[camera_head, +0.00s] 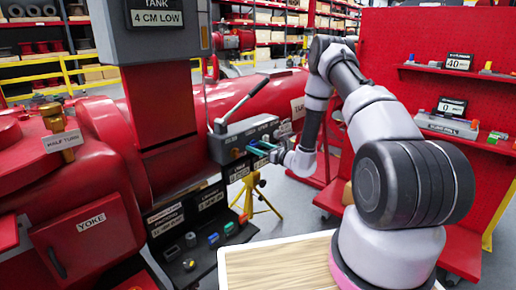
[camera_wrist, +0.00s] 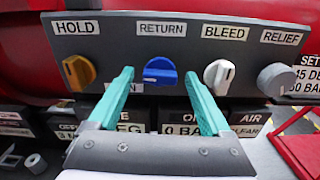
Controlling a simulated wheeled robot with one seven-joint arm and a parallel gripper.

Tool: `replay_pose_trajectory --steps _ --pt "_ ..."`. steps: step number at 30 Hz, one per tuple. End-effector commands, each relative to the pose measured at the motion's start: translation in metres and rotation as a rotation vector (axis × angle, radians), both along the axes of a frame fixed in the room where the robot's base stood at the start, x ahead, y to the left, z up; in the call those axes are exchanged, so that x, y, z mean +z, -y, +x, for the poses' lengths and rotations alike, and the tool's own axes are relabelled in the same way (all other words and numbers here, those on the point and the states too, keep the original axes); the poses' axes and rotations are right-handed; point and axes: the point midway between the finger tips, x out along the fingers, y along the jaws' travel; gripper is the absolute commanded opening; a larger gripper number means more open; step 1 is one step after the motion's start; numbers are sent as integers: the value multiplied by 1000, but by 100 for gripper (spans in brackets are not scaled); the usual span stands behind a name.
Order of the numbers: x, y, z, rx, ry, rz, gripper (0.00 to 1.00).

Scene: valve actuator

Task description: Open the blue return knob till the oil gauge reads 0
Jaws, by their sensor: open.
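The blue return knob (camera_wrist: 160,71) sits on the grey panel (camera_wrist: 105,45) under a RETURN label, its grip lying roughly sideways. My gripper (camera_wrist: 159,76) is open, with one teal finger on each side of the knob in the wrist view. I cannot tell whether the fingers touch it. In the head view my gripper (camera_head: 264,147) is at the panel's front, and the knob cannot be made out there. Below the panel, a plate starting "0 BA" (camera_wrist: 184,130) is partly covered by a finger; I cannot tell whether it is the oil gauge.
A yellow HOLD knob (camera_wrist: 79,72) is left of the blue one. A white BLEED knob (camera_wrist: 219,76) sits close to my right finger, and a grey RELIEF knob (camera_wrist: 276,79) farther right. A lever (camera_head: 242,104) rises above the panel. Red pipework lies behind.

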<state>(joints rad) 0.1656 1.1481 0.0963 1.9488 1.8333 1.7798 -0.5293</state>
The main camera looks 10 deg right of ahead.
Motion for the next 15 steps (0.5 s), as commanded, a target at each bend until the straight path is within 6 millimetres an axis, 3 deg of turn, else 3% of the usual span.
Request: replay_pose_trajectory --steps 5,15 --pt "0 14 -17 -3 -3 0 82" --pt "-1 53 -71 -3 -3 0 82"
